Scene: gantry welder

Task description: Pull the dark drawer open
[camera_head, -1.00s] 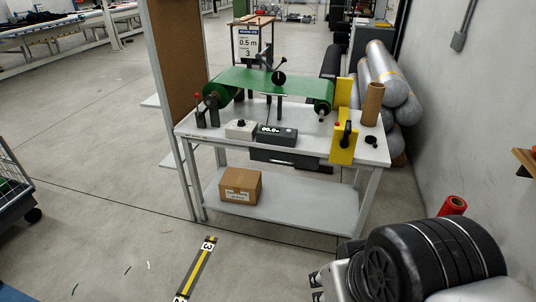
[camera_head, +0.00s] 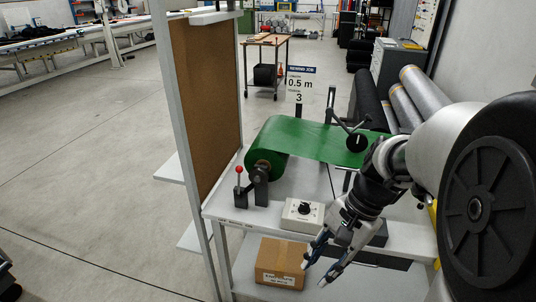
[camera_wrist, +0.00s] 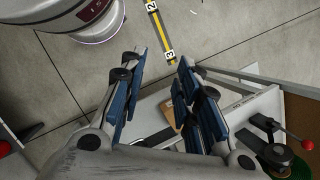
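The dark drawer (camera_head: 388,262) hangs under the front edge of the white workbench (camera_head: 235,212). Only a narrow dark strip of it shows, to the right of my gripper; my arm hides other parts, and I cannot make out a handle. My gripper (camera_head: 317,270) is in front of the bench, pointing down and to the left, with its fingers apart and nothing between them. In the wrist view my gripper (camera_wrist: 157,68) also shows two blue-padded fingers spread apart. I cannot tell the drawer for certain there.
A cardboard box (camera_head: 281,262) sits on the lower shelf. A green roll (camera_head: 300,136), a red-knobbed lever (camera_head: 239,186) and a white control box (camera_head: 303,214) are on the bench. A brown panel (camera_head: 206,95) stands at left. The floor (camera_head: 100,200) left of it is clear.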

